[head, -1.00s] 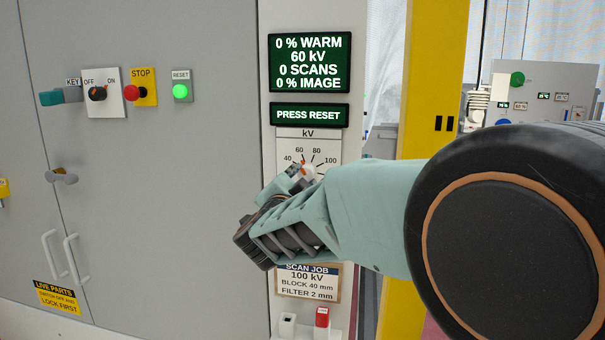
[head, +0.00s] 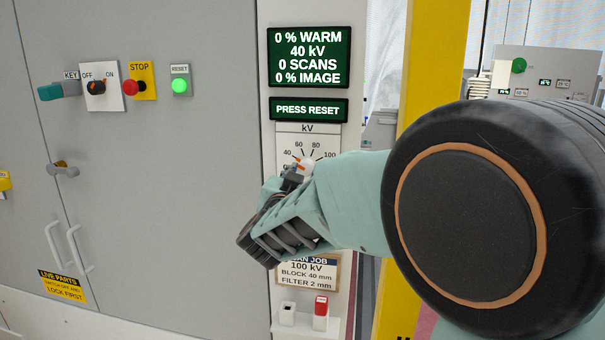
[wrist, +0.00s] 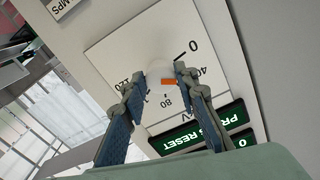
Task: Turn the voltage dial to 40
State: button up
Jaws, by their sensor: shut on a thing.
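The voltage dial (head: 304,166) is a pale round knob with an orange pointer mark, on a white kV scale plate (head: 324,142). In the head view its orange mark points up and left, toward 40. The green display (head: 309,58) above reads 40 kV. My gripper (head: 294,176) is at the dial, and my arm hides the lower part of the plate. In the wrist view, my gripper (wrist: 162,84) has a finger on each side of the dial (wrist: 160,72) and is shut on it, with the orange mark (wrist: 169,82) between the fingertips.
A second display (head: 309,110) reads PRESS RESET. On the grey cabinet at left are a lit green reset button (head: 180,86), a red stop button (head: 131,88) and an OFF/ON switch (head: 97,88). A scan job card (head: 306,270) reads 100 kV. A yellow post (head: 428,70) stands right of the panel.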

jog(key=shift+r, duration=0.1)
jog(key=o, duration=1.2)
jog(key=shift+c, duration=0.2)
jog(key=s+a, duration=0.1)
jog(key=s, duration=0.6)
jog(key=shift+s+a, duration=0.2)
